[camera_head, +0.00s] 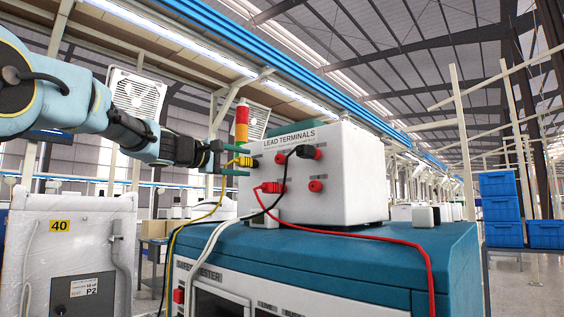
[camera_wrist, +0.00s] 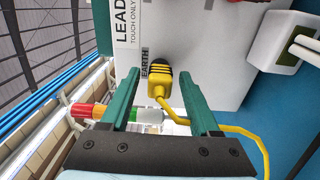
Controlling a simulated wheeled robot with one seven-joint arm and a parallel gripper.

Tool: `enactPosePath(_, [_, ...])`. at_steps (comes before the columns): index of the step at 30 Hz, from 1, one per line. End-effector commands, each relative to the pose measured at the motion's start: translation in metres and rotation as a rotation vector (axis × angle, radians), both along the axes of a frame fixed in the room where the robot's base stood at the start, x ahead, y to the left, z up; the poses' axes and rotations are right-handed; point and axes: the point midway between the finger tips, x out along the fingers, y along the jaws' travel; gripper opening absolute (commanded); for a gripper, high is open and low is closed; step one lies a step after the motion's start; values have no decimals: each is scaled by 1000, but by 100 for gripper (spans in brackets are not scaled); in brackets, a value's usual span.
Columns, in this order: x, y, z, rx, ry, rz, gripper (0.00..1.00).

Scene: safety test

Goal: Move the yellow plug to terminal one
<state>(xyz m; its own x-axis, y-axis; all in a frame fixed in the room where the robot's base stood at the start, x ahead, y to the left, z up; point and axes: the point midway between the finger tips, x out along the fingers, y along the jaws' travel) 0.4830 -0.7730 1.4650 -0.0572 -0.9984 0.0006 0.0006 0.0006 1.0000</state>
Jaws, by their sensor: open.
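The yellow plug (camera_head: 245,161) sits on the left part of the front of the white LEAD TERMINALS box (camera_head: 347,190). In the wrist view the yellow plug (camera_wrist: 157,88) is at the socket marked EARTH, with its yellow cable hanging away. My gripper (camera_head: 231,161) is open at the plug. In the wrist view the two green fingers of my gripper (camera_wrist: 160,76) stand either side of the plug body, with gaps showing. A black plug (camera_head: 303,151) and a red plug (camera_head: 271,187) are on the same panel. I cannot read a label for terminal one.
The box stands on a blue-topped tester cabinet (camera_head: 440,245). A red lead (camera_head: 400,243), a white lead and the yellow lead hang around its front. A bare red socket (camera_head: 316,186) is at lower right. A signal tower (camera_head: 242,124) rises behind. Blue crates (camera_head: 500,208) are far right.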

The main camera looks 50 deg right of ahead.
Motion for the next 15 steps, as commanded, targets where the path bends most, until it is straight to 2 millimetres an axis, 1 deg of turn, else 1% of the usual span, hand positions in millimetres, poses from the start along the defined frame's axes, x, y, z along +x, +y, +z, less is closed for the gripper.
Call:
enactPosePath(2, [0,0,0,0,0,0,62])
enactPosePath(15, [0,0,0,0,-1,0,13])
